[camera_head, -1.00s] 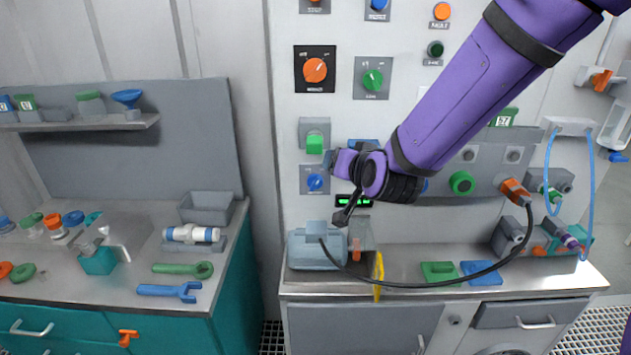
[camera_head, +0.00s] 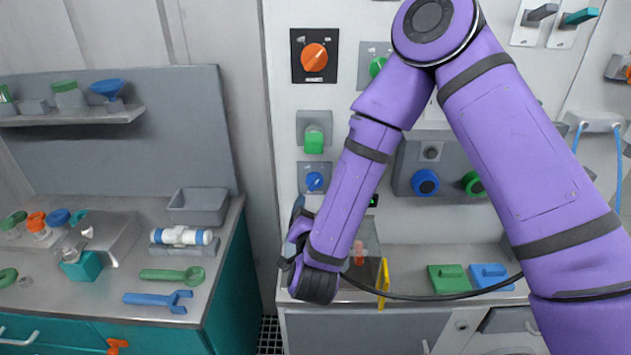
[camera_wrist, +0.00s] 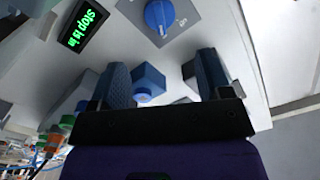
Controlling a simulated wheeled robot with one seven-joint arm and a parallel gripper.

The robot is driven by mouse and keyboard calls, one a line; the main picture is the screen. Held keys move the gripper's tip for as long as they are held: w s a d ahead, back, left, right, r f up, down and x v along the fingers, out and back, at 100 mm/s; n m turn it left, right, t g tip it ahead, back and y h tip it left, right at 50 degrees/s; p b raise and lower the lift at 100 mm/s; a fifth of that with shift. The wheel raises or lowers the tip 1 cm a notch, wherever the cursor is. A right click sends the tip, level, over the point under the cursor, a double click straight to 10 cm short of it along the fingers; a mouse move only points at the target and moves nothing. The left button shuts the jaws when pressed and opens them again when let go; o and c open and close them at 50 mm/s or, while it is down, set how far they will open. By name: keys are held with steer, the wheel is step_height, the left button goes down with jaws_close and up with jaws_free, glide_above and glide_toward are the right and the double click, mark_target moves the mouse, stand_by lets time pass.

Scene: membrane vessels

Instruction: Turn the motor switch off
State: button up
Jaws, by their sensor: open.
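A blue rotary knob (camera_wrist: 159,14) on a grey plate stands just beyond my fingertips in the wrist view, with its bar turned at a slant. The same blue knob (camera_head: 314,181) shows low on the wall panel in the head view. I cannot tell from the labels which control is the motor switch. My gripper (camera_wrist: 162,78) is open, and its two dark fingers hold nothing. A small blue-grey block (camera_wrist: 149,77) appears between them; I cannot tell whether they touch it. In the head view my gripper (camera_head: 298,218) is below and left of the blue knob, partly hidden by my wrist.
A green-lit display (camera_wrist: 84,27) beside the knob reads "Stop is in". Above the knob are a green control (camera_head: 314,141) and an orange knob (camera_head: 314,58). A yellow piece (camera_head: 383,283) stands right of my wrist.

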mark_target(316, 184)
steer(key=w, duration=1)
steer(key=shift+w+d, duration=0.2)
steer(key=shift+w, duration=0.05)
steer(key=c, duration=0.9)
